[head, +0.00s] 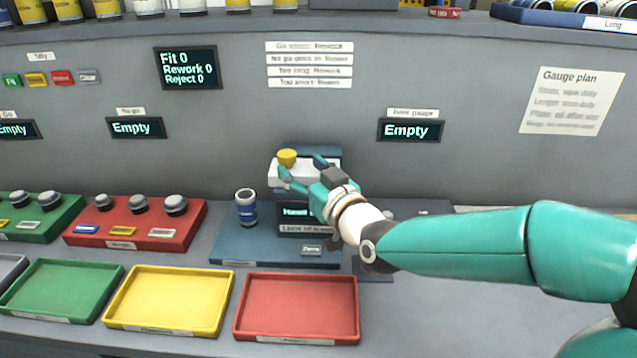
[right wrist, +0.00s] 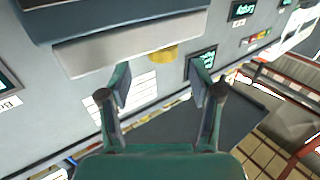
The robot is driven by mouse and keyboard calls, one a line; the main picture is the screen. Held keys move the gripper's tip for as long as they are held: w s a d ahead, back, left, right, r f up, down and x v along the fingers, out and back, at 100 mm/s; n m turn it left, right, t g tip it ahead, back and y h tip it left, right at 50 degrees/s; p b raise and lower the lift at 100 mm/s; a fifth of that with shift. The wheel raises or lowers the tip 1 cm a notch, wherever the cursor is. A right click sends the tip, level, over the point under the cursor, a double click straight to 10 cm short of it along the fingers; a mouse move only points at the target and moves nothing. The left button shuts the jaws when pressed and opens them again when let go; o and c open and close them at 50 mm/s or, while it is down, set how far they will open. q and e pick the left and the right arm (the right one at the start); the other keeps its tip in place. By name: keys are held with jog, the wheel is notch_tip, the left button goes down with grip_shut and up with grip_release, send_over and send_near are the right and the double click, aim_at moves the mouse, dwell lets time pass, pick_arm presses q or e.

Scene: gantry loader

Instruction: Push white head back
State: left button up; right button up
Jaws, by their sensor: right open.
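The white head (head: 290,181) is a white block at the top of a dark blue gauge stand (head: 322,152). A yellow knob (head: 287,157) shows at its left part. The white head also shows in the right wrist view (right wrist: 115,48), with the yellow knob (right wrist: 165,53) beyond its edge. My right gripper (head: 301,166) is in front of the head, its fingers spread and empty. In the right wrist view the open fingertips (right wrist: 158,68) lie either side of the knob; contact cannot be told. My left gripper is out of view.
A blue-and-white cylinder (head: 246,208) stands on the gauge's blue base (head: 225,246), left of the stand. Green (head: 62,291), yellow (head: 168,301) and red (head: 296,308) trays lie in front. A red block with grey knobs (head: 135,228) is farther left.

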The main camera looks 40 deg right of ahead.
jog(key=s, duration=0.5)
jog(key=shift+s+a, duration=0.35)
